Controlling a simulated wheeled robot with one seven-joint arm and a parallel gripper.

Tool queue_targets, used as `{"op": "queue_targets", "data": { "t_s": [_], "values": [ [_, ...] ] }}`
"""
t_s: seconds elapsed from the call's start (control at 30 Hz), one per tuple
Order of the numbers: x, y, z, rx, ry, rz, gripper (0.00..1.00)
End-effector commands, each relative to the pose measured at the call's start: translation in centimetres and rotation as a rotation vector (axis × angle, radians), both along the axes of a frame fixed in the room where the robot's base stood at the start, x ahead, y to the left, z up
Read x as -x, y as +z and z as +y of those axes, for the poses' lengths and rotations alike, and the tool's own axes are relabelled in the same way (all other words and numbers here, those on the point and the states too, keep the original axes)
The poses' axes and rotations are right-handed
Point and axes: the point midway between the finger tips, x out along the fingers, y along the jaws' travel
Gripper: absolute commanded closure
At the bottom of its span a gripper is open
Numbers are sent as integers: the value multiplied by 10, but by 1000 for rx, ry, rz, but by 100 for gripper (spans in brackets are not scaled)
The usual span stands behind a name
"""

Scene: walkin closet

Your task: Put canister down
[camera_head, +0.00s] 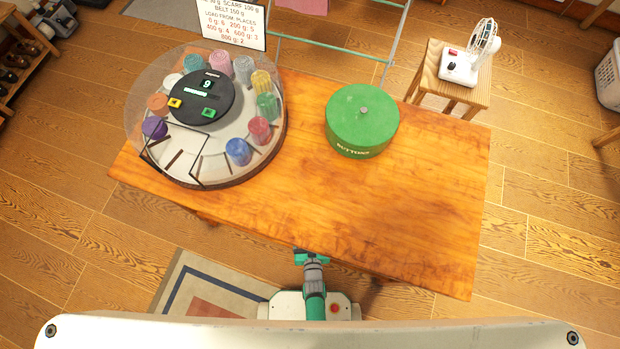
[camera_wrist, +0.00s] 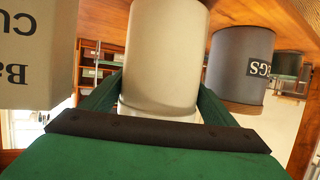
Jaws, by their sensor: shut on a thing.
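A pale cream canister (camera_wrist: 168,60) fills the middle of the wrist view, between the two green fingers of my gripper (camera_wrist: 160,100). The gripper is shut on it. The wrist view looks upside down, with wood along its top edge; I cannot tell whether the canister touches that wood. In the head view my gripper (camera_head: 312,257) is at the front edge of the wooden table (camera_head: 400,215). The canister does not show there and seems hidden by the table.
In the wrist view, a dark grey canister (camera_wrist: 238,65) is close on the right and a beige lettered container (camera_wrist: 35,60) on the left. On the tabletop are a round dial device (camera_head: 200,165) and a green button tin (camera_head: 362,125). The tabletop's front right is clear.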

Motion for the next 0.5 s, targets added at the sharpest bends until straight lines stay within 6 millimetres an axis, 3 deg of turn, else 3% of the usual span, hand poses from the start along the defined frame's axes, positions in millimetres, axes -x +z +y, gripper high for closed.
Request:
{"op": "queue_targets", "data": {
  "t_s": [0.13,0.5],
  "values": [
    [-1,-9,0,0,0,-1,82],
    [-1,-12,0,0,0,-1,82]
  ]
}}
